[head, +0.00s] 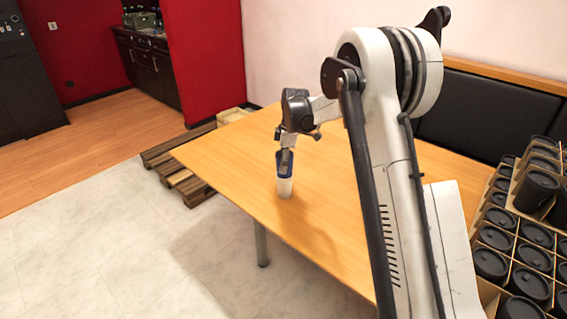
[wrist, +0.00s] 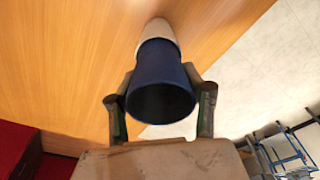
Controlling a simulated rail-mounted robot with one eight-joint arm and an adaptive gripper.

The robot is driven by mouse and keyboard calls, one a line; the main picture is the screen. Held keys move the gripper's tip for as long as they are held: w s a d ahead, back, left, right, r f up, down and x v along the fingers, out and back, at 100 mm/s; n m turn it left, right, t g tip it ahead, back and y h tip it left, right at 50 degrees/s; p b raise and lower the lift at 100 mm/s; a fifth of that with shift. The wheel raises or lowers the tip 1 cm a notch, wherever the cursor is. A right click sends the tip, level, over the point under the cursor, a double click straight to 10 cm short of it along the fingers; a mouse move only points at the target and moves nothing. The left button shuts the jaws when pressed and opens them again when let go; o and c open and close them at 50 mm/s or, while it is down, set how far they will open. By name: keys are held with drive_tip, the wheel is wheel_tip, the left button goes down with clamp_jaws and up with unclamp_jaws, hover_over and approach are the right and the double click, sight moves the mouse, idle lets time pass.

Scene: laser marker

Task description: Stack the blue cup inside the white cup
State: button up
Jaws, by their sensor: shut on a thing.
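The blue cup (wrist: 160,76) is between the two fingers of my gripper (wrist: 161,100), with its dark open mouth facing the wrist camera. My gripper is shut on it. The white cup (head: 285,187) stands upright on the wooden table near its left edge, and it also shows in the wrist view (wrist: 157,30) beyond the blue cup. In the head view the blue cup (head: 284,158) is directly above the white cup, with its lower part apparently inside it. How deep it sits is hidden. My gripper (head: 286,160) is at the blue cup, pointing down.
The wooden table (head: 230,150) is clear around the cups. Racks of black canisters (head: 510,250) stand at the right. Wooden pallets (head: 180,175) lie on the floor beyond the table's left edge. A black padded backrest (head: 480,110) runs along the wall.

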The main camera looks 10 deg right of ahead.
drive_tip(key=shift+f+b, duration=0.85)
drive_tip(key=shift+f, duration=0.35)
drive_tip(key=o, duration=1.4)
drive_tip(key=shift+r+p, duration=1.6)
drive_tip(key=shift+r, duration=2.4)
